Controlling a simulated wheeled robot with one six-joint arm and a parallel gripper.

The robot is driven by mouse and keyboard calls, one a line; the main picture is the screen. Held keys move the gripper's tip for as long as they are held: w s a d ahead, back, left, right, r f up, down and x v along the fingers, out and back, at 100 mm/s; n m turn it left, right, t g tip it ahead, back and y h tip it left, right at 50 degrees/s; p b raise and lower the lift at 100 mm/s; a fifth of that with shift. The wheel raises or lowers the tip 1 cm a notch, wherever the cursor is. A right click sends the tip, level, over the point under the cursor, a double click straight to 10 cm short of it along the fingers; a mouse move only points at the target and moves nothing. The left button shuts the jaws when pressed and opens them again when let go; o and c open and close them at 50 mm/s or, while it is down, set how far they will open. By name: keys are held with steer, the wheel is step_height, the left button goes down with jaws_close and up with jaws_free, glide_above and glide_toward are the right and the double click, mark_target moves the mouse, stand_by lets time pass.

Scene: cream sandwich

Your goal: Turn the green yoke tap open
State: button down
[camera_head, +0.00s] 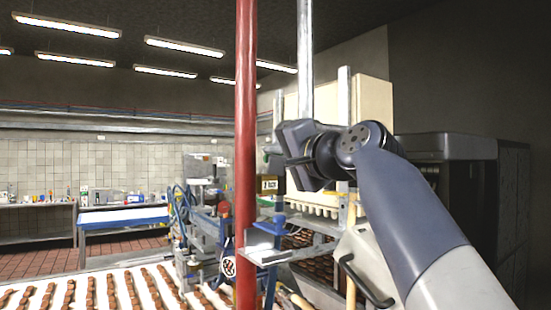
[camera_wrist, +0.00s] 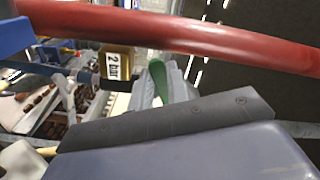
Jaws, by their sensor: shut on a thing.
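The green yoke tap shows in the wrist view as a green handle (camera_wrist: 159,78), between the grey fingers of my gripper (camera_wrist: 163,88). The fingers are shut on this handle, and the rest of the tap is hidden. In the head view my gripper (camera_head: 288,161) is at the end of my raised arm, just right of the red pipe.
A red pipe (camera_head: 246,120) stands close to my gripper and crosses the wrist view (camera_wrist: 200,34). A gold "2 bar" block (camera_head: 269,184) is just below my gripper. A machine with rows of brown pieces (camera_head: 95,292) is at lower left.

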steer(key=shift+w+d+f+n+b, duration=0.55)
steer(key=shift+n+b, duration=0.2)
steer(key=shift+n, duration=1.4)
steer(key=shift+w+d+f+n+b, duration=0.4)
steer(key=shift+d+n+b, duration=0.35)
steer(key=shift+n, duration=1.35)
steer(key=shift+w+d+f+n+b, duration=0.35)
steer(key=shift+d+f+n+b, duration=0.35)
steer(key=shift+n, duration=1.45)
steer(key=shift+a+r, duration=0.15)
steer(key=shift+r, duration=0.05)
steer(key=c, duration=1.4)
jaws_free()
steer(key=shift+o, duration=0.2)
